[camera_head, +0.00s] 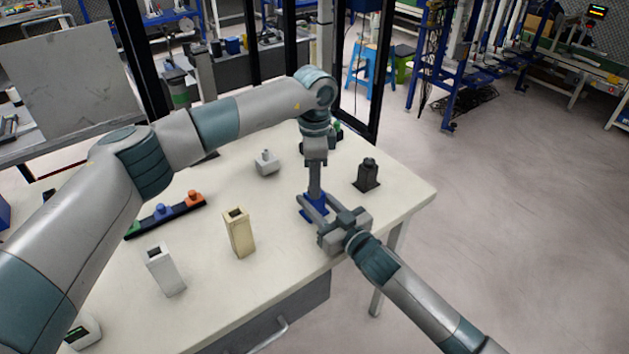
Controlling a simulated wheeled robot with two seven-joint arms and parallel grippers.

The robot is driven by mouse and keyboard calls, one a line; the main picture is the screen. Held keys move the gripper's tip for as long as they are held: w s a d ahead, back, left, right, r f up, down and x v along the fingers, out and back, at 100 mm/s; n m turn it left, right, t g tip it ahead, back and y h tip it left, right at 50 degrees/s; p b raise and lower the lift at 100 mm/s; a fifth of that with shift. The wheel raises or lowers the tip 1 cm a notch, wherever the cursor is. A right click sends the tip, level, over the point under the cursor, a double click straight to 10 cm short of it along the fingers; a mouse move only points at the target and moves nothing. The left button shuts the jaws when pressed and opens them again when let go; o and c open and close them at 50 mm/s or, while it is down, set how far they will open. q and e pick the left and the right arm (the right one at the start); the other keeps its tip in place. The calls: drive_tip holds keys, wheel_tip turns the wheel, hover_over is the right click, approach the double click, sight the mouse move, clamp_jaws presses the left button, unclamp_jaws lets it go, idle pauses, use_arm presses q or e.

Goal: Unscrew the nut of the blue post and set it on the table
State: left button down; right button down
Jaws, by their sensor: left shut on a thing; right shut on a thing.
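The blue post (319,199) stands near the right front part of the table (290,245), mostly covered by my grippers. My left gripper (315,193) points straight down over the post and is shut at its top. The nut itself is hidden between its fingers. My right gripper (312,209) reaches in from the lower right, low over the table, and is shut on the post's blue body. Where exactly its fingers touch is hard to make out.
A black strip (183,211) with green, blue and orange pegs lies at the left. A cream box (240,234), a white box (164,271), a grey knobbed block (266,164) and a black block (367,176) stand around. Bare tabletop lies between the cream box and the post.

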use_arm(q)
drive_tip(key=n, duration=0.3)
drive_tip(key=shift+d+n, duration=0.3)
drive_tip(key=shift+n, duration=0.1)
drive_tip(key=shift+a+n, duration=0.25)
drive_tip(key=shift+n, duration=0.35)
drive_tip(key=c, duration=1.4)
unclamp_jaws()
drive_tip(key=shift+c, duration=0.2)
drive_tip(key=shift+r, duration=0.15)
drive_tip(key=shift+r, duration=2.15)
drive_tip(key=shift+c, duration=0.4)
